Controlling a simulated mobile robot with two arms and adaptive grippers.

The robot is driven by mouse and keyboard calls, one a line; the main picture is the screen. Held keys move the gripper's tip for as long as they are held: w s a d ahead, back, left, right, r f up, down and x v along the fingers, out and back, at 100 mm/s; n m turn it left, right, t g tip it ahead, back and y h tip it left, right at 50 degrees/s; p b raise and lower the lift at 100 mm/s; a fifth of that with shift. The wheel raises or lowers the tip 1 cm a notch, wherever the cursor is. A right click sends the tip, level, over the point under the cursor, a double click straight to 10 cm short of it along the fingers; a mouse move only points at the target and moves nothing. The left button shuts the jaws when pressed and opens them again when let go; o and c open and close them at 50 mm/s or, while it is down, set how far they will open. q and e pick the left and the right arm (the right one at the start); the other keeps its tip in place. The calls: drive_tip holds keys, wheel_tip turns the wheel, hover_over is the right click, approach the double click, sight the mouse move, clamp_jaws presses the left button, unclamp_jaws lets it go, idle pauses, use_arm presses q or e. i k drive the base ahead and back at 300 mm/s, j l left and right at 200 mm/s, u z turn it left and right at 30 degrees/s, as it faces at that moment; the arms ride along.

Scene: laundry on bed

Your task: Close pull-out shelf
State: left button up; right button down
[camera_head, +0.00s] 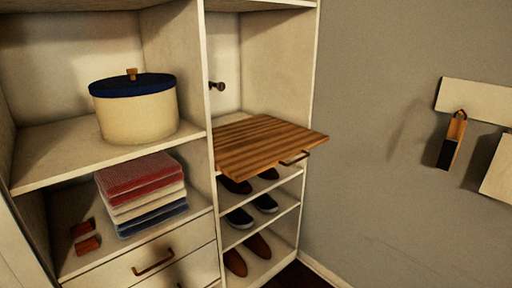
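The pull-out shelf (262,142) is a brown striped wooden board in the right column of a cream closet unit. It sticks out past the front of the unit, above the shoe shelves. Nothing lies on the board. Neither of my grippers shows in the head view.
A lidded round box (137,112) stands on the left shelf. Folded cloths (142,192) and two small red items lie below it, above a drawer (146,263). Shoes (239,217) fill the lower right shelves. A grey wall (385,200) with hanging items is to the right.

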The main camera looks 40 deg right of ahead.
sight(243, 149)
drive_tip(key=z, duration=1.6)
